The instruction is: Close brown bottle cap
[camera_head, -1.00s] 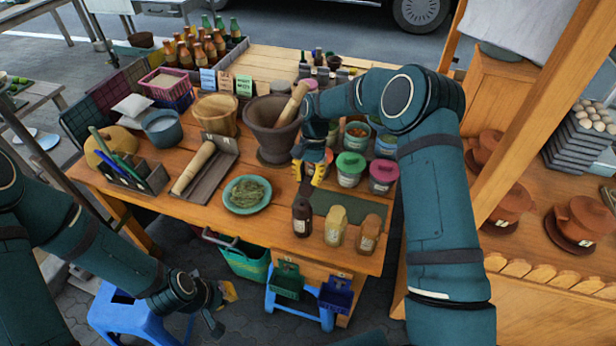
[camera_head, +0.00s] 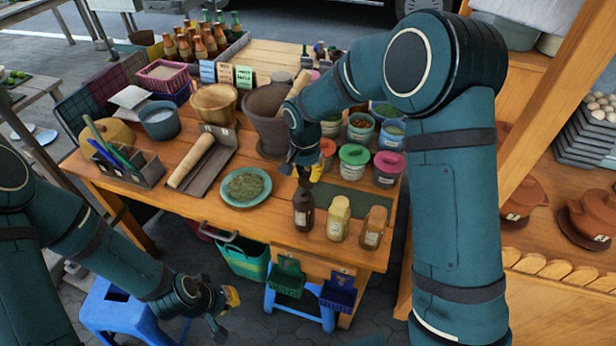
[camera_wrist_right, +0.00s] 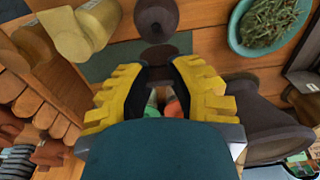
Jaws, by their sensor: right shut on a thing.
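The brown bottle (camera_head: 303,213) stands upright near the front edge of the wooden table, left of two lighter bottles. It also shows in the right wrist view (camera_wrist_right: 155,17), just beyond my fingertips. My right gripper (camera_head: 309,176) is above the brown bottle, its fingers pointing down. In the right wrist view my gripper (camera_wrist_right: 167,68) is shut on a dark brown round piece, likely the cap (camera_wrist_right: 166,47). I cannot tell whether the cap touches the bottle. My left gripper (camera_head: 225,304) hangs low, left of the table front, and its fingers are too small to read.
A yellow-capped bottle (camera_head: 338,218) and an orange-brown bottle (camera_head: 373,229) stand close on the right. A green plate of herbs (camera_head: 246,188) is left of the bottle. Lidded jars (camera_head: 353,168) and a mortar (camera_head: 266,122) stand behind. A green mat (camera_head: 340,196) lies behind the bottles.

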